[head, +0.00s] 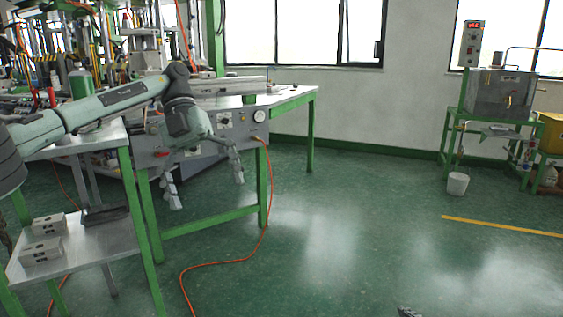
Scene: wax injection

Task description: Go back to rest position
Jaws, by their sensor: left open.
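My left arm comes in from the left and bends down in front of the workbench with the control panel. My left gripper (207,190) hangs in the air with its fingers spread, pointing down. It is open and nothing shows between its fingers. A small dark part at the bottom edge of the head view, right of the middle, may be the tip of my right gripper (408,312). Too little of it shows to tell its state.
A green-legged workbench (293,101) with a gauge panel stands behind my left gripper. Metal blocks (42,250) lie on a lower shelf at left. An orange hose (225,262) crosses the otherwise clear middle floor.

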